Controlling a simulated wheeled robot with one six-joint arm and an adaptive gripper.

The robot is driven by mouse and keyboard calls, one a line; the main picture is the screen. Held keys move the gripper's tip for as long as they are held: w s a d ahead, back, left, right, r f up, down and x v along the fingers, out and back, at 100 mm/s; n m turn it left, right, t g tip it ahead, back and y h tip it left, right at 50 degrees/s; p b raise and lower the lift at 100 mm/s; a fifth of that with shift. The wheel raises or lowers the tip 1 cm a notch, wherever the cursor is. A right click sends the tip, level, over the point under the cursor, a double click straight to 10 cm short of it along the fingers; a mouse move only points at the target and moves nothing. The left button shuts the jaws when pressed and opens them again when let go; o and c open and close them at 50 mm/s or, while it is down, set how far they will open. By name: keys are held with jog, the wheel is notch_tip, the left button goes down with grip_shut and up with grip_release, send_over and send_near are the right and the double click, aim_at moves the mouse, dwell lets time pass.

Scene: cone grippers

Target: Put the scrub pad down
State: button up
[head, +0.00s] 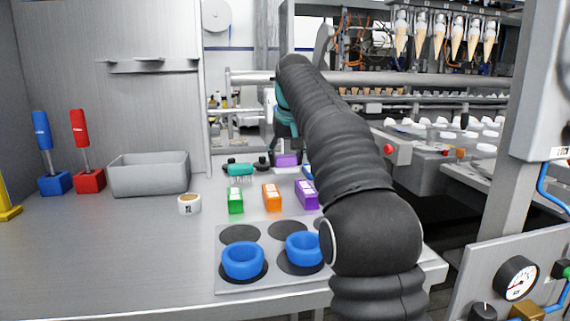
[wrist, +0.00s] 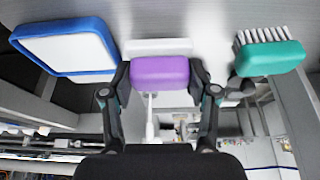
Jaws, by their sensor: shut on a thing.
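My gripper (wrist: 160,75) is shut on a purple scrub pad (wrist: 161,71), with one finger at each end of it. A pale strip (wrist: 158,46) shows beside the pad in the wrist view; I cannot tell whether it is part of the pad. In the head view, the purple pad (head: 287,160) is at the far part of the bench (head: 120,245), just left of my arm. Whether it touches the bench is unclear. My arm hides part of this area.
A teal brush (head: 240,169) lies left of the pad. A blue-rimmed white piece (wrist: 65,48) is on its other side. Green (head: 235,200), orange (head: 272,198) and purple (head: 306,195) blocks stand nearer. Blue rings (head: 243,260) sit on a mat. The left front bench is clear.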

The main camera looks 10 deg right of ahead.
aim_at(286, 156)
jog(key=shift+f, duration=0.75)
jog(key=shift+f, duration=0.15)
jog(key=o, duration=1.2)
jog(key=shift+o, duration=0.2)
jog(key=v, duration=0.6)
jog(key=shift+r+p, duration=0.3)
jog(key=shift+p, duration=0.05)
jog(key=shift+s+r, duration=0.3)
jog(key=shift+r, duration=0.3)
